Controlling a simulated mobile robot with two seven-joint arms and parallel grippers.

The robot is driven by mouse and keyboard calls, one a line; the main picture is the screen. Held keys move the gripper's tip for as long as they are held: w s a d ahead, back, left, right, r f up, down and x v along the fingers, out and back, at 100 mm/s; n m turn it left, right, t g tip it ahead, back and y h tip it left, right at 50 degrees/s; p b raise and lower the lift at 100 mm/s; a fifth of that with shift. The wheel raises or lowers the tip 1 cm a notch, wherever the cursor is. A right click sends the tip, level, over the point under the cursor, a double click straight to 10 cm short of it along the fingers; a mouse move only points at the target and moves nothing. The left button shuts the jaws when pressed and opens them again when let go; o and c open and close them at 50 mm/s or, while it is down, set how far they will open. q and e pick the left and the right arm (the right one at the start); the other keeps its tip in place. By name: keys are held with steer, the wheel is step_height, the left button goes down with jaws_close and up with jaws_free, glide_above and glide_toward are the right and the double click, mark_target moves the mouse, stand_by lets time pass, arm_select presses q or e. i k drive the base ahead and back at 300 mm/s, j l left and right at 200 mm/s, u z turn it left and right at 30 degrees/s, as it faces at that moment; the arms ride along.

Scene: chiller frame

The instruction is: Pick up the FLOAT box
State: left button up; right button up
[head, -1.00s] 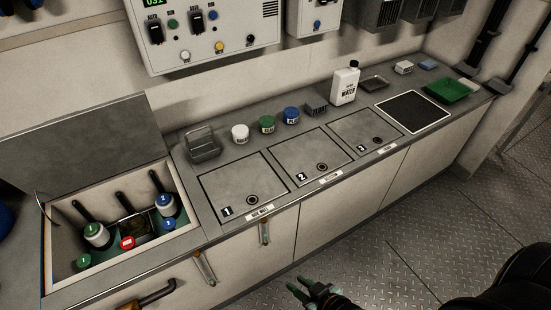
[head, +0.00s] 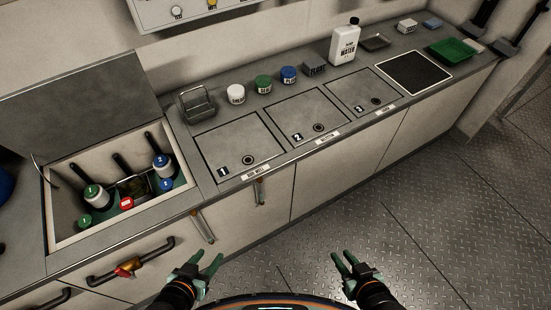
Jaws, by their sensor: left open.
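The FLOAT box (head: 315,68) is a small dark grey box with lettering on its front. It stands at the back of the counter, between a blue-lidded jar (head: 288,75) and the white water bottle (head: 345,42). My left gripper (head: 209,257) is open and empty in front of the counter, low in the view. My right gripper (head: 344,257) is also open and empty, in front of the counter to the right. Both are well apart from the box.
Three numbered hatches (head: 305,114) lie flush in the counter in front of the box. A white jar (head: 236,94) and a green-lidded jar (head: 263,85) stand left. An open chiller well (head: 60,240) holds several bottles. Handles (head: 130,262) project from the counter front.

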mark_target(315, 65)
steer(key=l+u, duration=0.1)
steer(key=u, duration=0.3)
steer(key=l+u, duration=0.1)
steer(key=u, duration=0.3)
steer(key=i+l+u, duration=0.1)
steer(key=u, duration=0.3)
steer(key=l+u, duration=0.35)
steer(key=k+l+u, duration=0.1)
steer(key=l+u, duration=0.25)
steer(key=k+l+u, duration=0.1)
steer(key=l, duration=0.25)
steer(key=k+l+u, duration=0.15)
steer(key=l, duration=0.2)
steer(key=l+u, duration=0.1)
steer(key=l, duration=0.2)
steer(key=k+l, duration=0.15)
steer(key=l, duration=0.15)
steer(key=k+l, duration=0.1)
steer(key=l, duration=0.2)
steer(key=k+l+u, duration=0.1)
steer(key=l, duration=0.2)
steer(key=k, duration=0.05)
